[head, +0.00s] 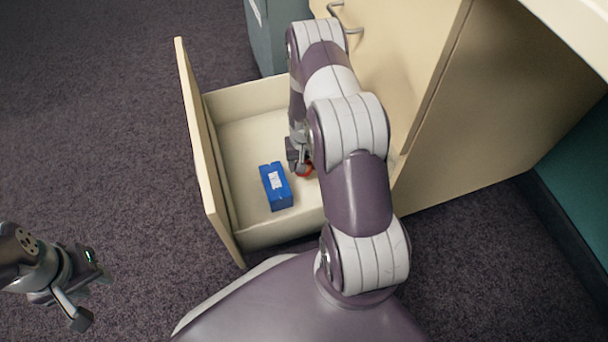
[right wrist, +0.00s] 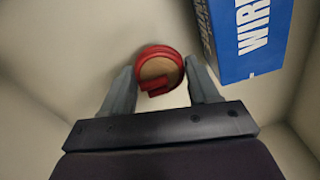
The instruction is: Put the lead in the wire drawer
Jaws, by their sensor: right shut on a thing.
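The lead is a red coil (right wrist: 160,52) between the two fingers of my right gripper (right wrist: 161,78) in the right wrist view. The fingers are shut on it. In the head view a bit of the red lead (head: 305,171) shows beside my right gripper (head: 299,163), which is down inside the open drawer (head: 245,135); my arm hides part of both. I cannot tell whether the lead touches the drawer floor. My left gripper (head: 88,297) is open and empty over the carpet at lower left.
A blue box (head: 276,187) lies in the drawer, left of the lead; in the right wrist view the box (right wrist: 245,38) reads "WIR". The drawer front (head: 208,150) stands out from the cabinet (head: 490,110). A grey-green unit (head: 270,40) stands behind. Carpet at left is clear.

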